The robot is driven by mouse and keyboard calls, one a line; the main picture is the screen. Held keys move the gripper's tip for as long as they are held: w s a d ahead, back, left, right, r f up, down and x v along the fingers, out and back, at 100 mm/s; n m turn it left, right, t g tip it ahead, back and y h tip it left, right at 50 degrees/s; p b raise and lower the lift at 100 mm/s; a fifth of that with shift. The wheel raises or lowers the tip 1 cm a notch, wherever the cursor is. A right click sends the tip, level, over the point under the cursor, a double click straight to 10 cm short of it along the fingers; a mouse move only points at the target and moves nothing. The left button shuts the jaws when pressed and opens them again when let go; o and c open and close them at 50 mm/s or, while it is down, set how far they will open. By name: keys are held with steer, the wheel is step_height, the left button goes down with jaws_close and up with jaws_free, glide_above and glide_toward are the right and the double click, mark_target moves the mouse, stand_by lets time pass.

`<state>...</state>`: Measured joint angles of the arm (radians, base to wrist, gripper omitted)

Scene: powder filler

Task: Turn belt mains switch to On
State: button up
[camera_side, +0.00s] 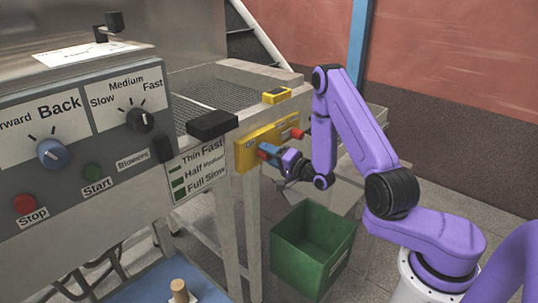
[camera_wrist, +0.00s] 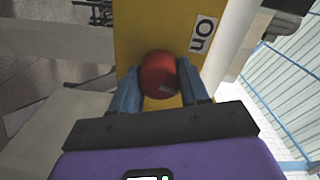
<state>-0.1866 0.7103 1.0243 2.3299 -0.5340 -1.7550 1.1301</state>
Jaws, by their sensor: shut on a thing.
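The belt mains switch is a round red knob (camera_wrist: 158,72) on a yellow panel (camera_wrist: 128,25). In the wrist view, a white "On" label (camera_wrist: 203,34) is to its upper right, and a small grey mark shows on the knob's lower part. My gripper (camera_wrist: 158,85) has its two blue fingers on either side of the knob, shut on it. In the side view, my gripper (camera_side: 267,152) is at the left part of the yellow panel (camera_side: 281,130), by the "On" label (camera_side: 250,143). The fingers hide the gripped knob there.
Another red knob (camera_side: 297,133) sticks out of the panel's right part, close to my arm. A yellow box (camera_side: 276,95) sits on the belt frame above. A green bin (camera_side: 310,250) stands below. A control panel (camera_side: 85,160) with dials is at the left.

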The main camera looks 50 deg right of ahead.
steer(key=m, duration=0.5)
steer(key=shift+s+m, duration=0.1)
steer(key=shift+m, duration=0.3)
stand_by(0.4)
steer(key=o, duration=1)
steer(key=shift+o, duration=0.2)
steer(key=s, duration=1.7)
steer(key=shift+s, duration=0.2)
steer(key=shift+w, duration=0.1)
